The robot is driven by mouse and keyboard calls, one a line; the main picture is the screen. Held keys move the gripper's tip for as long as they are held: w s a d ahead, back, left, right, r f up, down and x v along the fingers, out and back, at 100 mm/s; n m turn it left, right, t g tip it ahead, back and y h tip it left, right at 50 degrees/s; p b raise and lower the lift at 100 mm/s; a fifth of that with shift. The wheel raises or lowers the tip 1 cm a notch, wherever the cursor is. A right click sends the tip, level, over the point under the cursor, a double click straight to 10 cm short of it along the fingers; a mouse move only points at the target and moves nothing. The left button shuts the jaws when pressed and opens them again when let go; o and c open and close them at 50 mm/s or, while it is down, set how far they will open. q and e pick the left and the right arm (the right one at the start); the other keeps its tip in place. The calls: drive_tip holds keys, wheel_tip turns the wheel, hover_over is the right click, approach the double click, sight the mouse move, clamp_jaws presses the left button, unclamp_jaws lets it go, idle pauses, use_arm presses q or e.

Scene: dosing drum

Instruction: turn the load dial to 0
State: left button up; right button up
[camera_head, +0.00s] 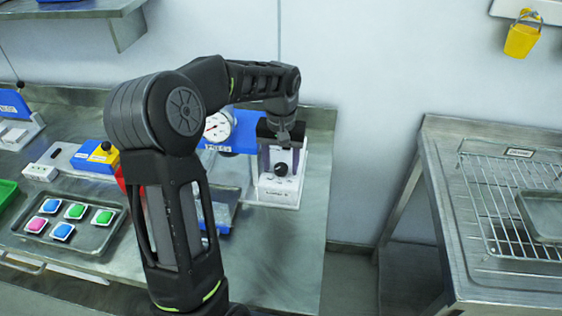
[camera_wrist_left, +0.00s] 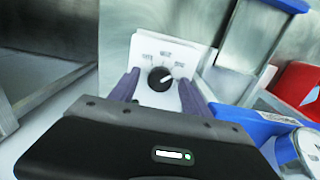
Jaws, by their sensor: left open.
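The load dial (camera_head: 281,170) is a small black round knob on a white box (camera_head: 278,192) at the right end of the bench. In the left wrist view the dial (camera_wrist_left: 160,79) has a white pointer mark aimed to the right and slightly up. Small labels (camera_wrist_left: 165,57) arc above it, too blurred to read. My left gripper (camera_head: 281,160) is over the box, its purple fingers apart. In the wrist view the open left gripper (camera_wrist_left: 159,90) has one finger on each side of the dial, with visible gaps. My right gripper is not in view.
A white gauge (camera_head: 216,127) on a blue stand is left of the box, partly behind my arm. A tray (camera_head: 70,222) of coloured buttons lies further left. A wire rack (camera_head: 500,190) stands on the right table, across a floor gap.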

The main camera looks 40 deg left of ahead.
use_arm(q)
drive_tip(key=shift+c, duration=0.4)
clamp_jaws()
